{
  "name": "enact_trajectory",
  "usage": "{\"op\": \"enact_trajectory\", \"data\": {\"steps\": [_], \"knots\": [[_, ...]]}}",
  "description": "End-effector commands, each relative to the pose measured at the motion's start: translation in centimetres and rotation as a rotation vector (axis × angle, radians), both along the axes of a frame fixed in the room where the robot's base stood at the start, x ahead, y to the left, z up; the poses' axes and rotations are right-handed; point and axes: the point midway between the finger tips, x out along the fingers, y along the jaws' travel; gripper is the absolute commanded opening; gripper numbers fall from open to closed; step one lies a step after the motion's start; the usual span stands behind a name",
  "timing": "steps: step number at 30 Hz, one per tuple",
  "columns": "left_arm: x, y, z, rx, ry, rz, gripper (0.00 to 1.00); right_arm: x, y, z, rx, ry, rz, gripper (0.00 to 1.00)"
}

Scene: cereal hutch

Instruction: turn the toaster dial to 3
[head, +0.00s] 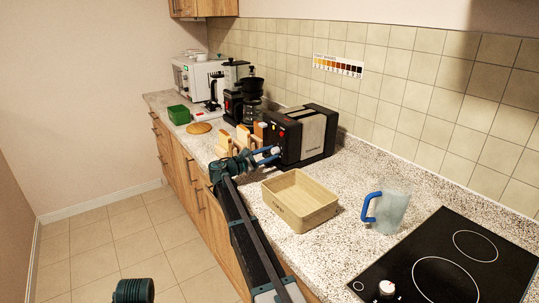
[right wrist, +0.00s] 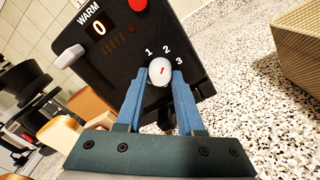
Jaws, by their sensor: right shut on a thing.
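The black toaster (head: 305,135) stands on the counter against the tiled wall. Its front panel (right wrist: 115,45) fills the upper middle of the right wrist view, tilted. The white toaster dial (right wrist: 159,72) has a red mark that points about at the 2, among the printed numbers 1, 2 and 3. My right gripper (right wrist: 159,75) is shut on the dial, one blue finger on each side. In the head view this gripper (head: 268,155) reaches the toaster's front from the left.
A wooden box (head: 300,205) stands close in front of the toaster. A blue-handled jug (head: 393,212) and a black hob (head: 450,262) lie to the right. Bread slices (head: 226,145) stand left of the toaster, before a coffee maker (head: 252,95). The toaster display reads WARM 0.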

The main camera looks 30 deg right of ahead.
Motion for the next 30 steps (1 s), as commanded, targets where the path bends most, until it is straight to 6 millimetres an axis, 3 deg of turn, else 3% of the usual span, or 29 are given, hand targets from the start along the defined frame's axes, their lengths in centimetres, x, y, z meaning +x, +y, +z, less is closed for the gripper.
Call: {"op": "enact_trajectory", "data": {"steps": [8,30], "knots": [[0.0,0.0,-0.19,0.0,0.0,0.0,0.5,0.01,0.03,-0.07,0.01,-0.124,-0.001,0.0],[0.0,0.0,-0.72,0.0,0.0,0.0,0.5,0.11,0.07,0.01,0.058,-0.717,-0.001,0.0]]}}
